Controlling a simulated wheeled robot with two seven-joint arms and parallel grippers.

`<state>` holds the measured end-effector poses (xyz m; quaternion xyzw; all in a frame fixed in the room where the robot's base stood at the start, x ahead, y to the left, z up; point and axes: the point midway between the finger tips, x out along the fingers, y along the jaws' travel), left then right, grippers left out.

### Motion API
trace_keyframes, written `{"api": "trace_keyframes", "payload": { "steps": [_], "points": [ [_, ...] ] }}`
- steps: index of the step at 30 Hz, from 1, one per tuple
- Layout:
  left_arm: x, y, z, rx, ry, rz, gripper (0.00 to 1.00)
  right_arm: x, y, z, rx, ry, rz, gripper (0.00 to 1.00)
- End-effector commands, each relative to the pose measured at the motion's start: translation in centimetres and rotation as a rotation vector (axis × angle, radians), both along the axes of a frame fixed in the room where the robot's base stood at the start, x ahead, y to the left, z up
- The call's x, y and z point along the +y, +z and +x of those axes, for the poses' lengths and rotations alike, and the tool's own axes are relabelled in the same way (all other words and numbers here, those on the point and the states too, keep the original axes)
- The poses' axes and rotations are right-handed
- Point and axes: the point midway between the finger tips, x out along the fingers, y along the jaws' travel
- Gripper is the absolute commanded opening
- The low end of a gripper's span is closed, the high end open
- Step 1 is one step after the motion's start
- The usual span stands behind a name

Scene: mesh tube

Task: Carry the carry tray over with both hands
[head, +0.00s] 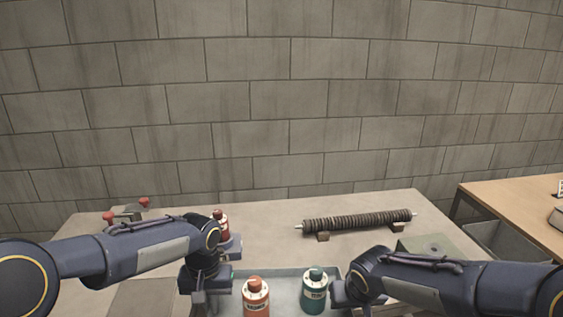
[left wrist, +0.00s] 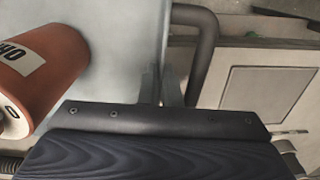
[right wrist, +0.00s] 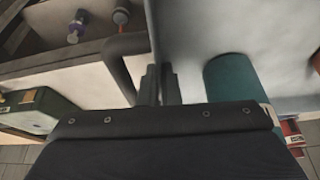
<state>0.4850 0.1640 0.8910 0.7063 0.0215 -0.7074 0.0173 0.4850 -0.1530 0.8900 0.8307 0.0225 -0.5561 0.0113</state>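The carry tray (head: 291,274) is a pale blue-grey tray at the bottom of the head view, partly hidden by my arms. It holds an orange bottle (head: 256,298) and a teal bottle (head: 314,292); a red bottle (head: 222,226) stands near its far left. My left gripper (head: 199,299) points down at the tray's left side. In the left wrist view its fingers (left wrist: 164,87) are beside a dark handle tube (left wrist: 205,50). My right gripper (right wrist: 164,86) is likewise at the right-side handle (right wrist: 112,55). Whether either one grips its handle is unclear.
A ribbed dark roll (head: 358,221) lies on small blocks at the back of the table (head: 275,222). Red-knobbed clamps (head: 127,213) stand at the far left. A green case (head: 430,246) is at the right. A wooden table (head: 515,200) stands beyond. A block wall closes the back.

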Motion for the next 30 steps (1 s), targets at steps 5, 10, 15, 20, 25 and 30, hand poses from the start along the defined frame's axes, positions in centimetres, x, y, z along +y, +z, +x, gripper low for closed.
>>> {"api": "trace_keyframes", "payload": {
  "steps": [5,10,15,20,25,30],
  "points": [
    [0.0,0.8,0.0,-0.001,0.002,-0.001,0.00,0.0,0.8,0.0,-0.001,0.000,0.000,0.00],
    [0.0,0.7,0.0,-0.001,0.002,-0.001,0.00,0.0,0.8,0.0,-0.001,0.000,0.000,0.00],
    [0.0,0.7,0.0,-0.001,0.003,-0.001,0.00,0.0,0.7,0.0,-0.001,0.000,0.000,0.00],
    [0.0,0.4,0.0,-0.001,0.002,-0.001,0.00,0.0,0.4,0.0,-0.001,0.000,0.000,0.00],
    [0.0,-0.5,0.0,-0.001,0.002,-0.001,0.00,0.0,-0.5,0.0,-0.001,0.000,0.000,0.00],
    [0.0,-1.6,0.0,-0.001,0.001,-0.001,0.00,0.0,-1.6,0.0,-0.001,0.000,0.000,0.00]
  ]
}}
